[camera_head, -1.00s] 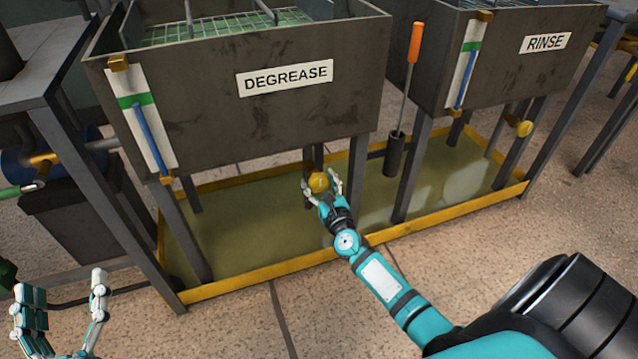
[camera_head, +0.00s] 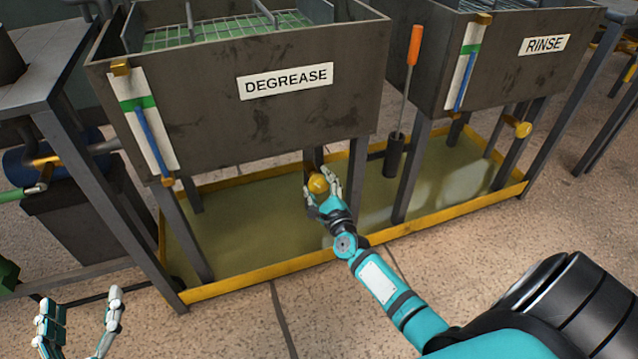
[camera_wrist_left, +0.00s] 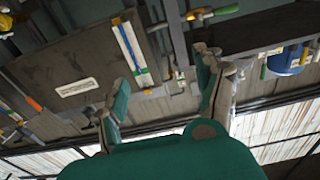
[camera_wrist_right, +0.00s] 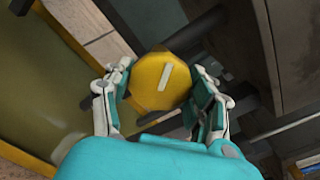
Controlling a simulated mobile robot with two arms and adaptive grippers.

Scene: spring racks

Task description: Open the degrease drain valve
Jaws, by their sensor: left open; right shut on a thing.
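The degrease tank (camera_head: 250,110) carries a white DEGREASE label and stands on metal legs. Its yellow drain valve knob (camera_head: 317,184) is under the tank, above the drip tray. My right gripper (camera_head: 323,190) is shut on this knob. In the right wrist view the knob (camera_wrist_right: 159,80) is yellow, faceted and has a white bar mark on its face, with the fingers (camera_wrist_right: 163,95) on both sides of it. My left gripper (camera_head: 82,320) is open and empty at the lower left, away from the tank. It also shows open in the left wrist view (camera_wrist_left: 165,85).
A yellow-rimmed drip tray (camera_head: 250,268) lies under both tanks. An orange-handled tool (camera_head: 413,48) stands in a dark holder between them. The rinse tank (camera_head: 505,65) has its own yellow knob (camera_head: 522,129). Tank legs stand on both sides of my right gripper.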

